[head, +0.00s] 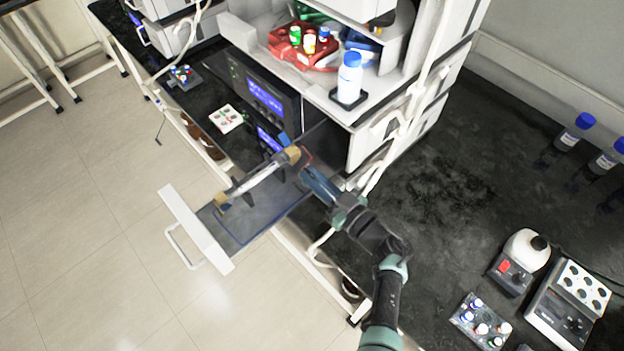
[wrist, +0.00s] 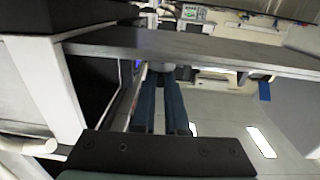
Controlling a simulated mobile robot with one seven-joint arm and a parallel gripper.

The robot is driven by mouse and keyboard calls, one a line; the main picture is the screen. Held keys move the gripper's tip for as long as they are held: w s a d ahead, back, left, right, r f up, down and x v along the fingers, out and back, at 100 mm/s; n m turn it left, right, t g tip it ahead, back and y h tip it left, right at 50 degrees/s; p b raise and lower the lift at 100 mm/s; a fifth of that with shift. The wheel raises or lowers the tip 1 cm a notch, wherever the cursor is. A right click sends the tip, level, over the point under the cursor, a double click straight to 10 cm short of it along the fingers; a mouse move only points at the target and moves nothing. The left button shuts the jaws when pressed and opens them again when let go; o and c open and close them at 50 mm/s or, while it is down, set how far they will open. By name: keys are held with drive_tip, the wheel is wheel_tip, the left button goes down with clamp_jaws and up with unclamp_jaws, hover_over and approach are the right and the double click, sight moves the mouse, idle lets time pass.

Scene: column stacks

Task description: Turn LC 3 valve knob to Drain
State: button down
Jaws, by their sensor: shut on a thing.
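My gripper (head: 312,178) reaches in from the lower right to the front of the instrument stack, just above an open drawer. In the wrist view its two dark blue fingers (wrist: 160,105) are close together, shut on a small part at their tips. A light grey piece of this part shows there; it looks like the valve knob, but it is mostly hidden. No LC 3 or Drain marking is legible. A clear column with tan ends (head: 258,180) slants down-left from beside the fingertips, over the drawer.
The open drawer (head: 205,235) juts over the floor. A shelf with a white bottle (head: 349,75) and a red tray (head: 292,52) stands above. Stirrer and rack devices (head: 515,262) sit at right. The black bench (head: 430,180) between is clear.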

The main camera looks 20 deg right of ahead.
drive_tip(key=n+y+b, duration=0.1)
drive_tip(key=n+g+y+b, duration=0.1)
drive_tip(key=b, duration=0.1)
drive_tip(key=n+g+y+b, duration=0.1)
drive_tip(key=y, duration=0.1)
drive_tip(key=shift+w+d+f, duration=0.2)
drive_tip(key=shift+d+f, duration=0.1)
drive_tip(key=n+g+y+b, duration=0.3)
drive_tip(key=b, duration=0.4)
drive_tip(key=shift+w+d+y, duration=0.1)
drive_tip(key=shift+y, duration=0.3)
drive_tip(key=n+g+y+b, duration=0.1)
drive_tip(key=b, duration=0.3)
drive_tip(key=shift+r+g, duration=0.15)
drive_tip(key=shift+g, duration=0.15)
drive_tip(key=shift+w+r+n+g+y+b, duration=0.1)
drive_tip(key=shift+n+g+y+b, duration=0.25)
drive_tip(key=shift+b, duration=0.35)
drive_tip(key=shift+r+n+b, duration=0.25)
drive_tip(key=shift+b, duration=0.2)
drive_tip(key=c, duration=0.9)
unclamp_jaws()
drive_tip(key=shift+f, duration=0.1)
drive_tip(key=shift+c, duration=0.2)
drive_tip(key=shift+d, duration=0.1)
